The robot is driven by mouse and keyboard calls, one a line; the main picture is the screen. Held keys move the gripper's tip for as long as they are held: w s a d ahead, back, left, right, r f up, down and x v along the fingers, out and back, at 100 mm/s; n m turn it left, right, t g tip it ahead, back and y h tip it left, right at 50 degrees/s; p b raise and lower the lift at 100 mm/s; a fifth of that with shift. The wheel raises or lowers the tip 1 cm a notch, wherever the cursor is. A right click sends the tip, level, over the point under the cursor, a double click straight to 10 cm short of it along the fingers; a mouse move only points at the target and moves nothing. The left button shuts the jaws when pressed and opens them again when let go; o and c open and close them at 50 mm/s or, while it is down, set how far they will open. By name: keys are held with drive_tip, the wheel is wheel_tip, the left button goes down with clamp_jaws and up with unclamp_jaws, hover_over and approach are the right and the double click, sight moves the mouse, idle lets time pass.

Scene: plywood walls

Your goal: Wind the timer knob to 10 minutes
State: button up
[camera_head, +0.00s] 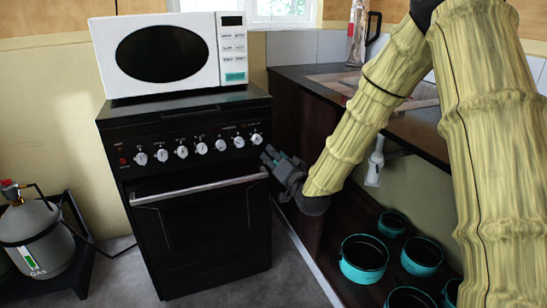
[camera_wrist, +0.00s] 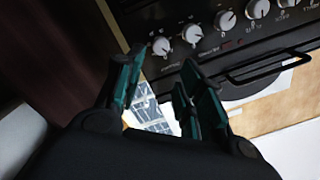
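A row of several white knobs runs along the front panel (camera_head: 190,143) of a black stove. The labels are too small to read, so I cannot tell which is the timer knob or its setting. The knob at the right end (camera_head: 257,139) is nearest my gripper (camera_head: 270,158), which is just right of and slightly below it. In the wrist view, my gripper (camera_wrist: 158,75) is open, with a clear gap between its teal-padded fingers and nothing in it. The nearest knob (camera_wrist: 161,46) is beyond the fingertips, seemingly apart from them.
A white microwave (camera_head: 225,50) sits on the stove. The oven handle (camera_head: 200,189) juts out below the knobs. A dark cabinet (camera_head: 295,125) stands close on the right, with teal pots (camera_head: 364,262) on its low shelf. A gas cylinder (camera_head: 38,240) stands at left.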

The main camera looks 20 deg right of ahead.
sight(258, 141)
drive_tip(key=shift+o, duration=1.4)
drive_tip(key=shift+m, duration=0.9)
drive_tip(key=w+b, duration=0.1)
drive_tip(key=w, duration=0.3)
drive_tip(key=w+b, duration=0.1)
drive_tip(key=w, duration=0.3)
drive_tip(key=w+a+b, duration=0.1)
drive_tip(key=w, duration=0.3)
drive_tip(key=shift+w+a, duration=0.1)
drive_tip(key=shift+w, duration=0.1)
drive_tip(key=c, duration=1.1)
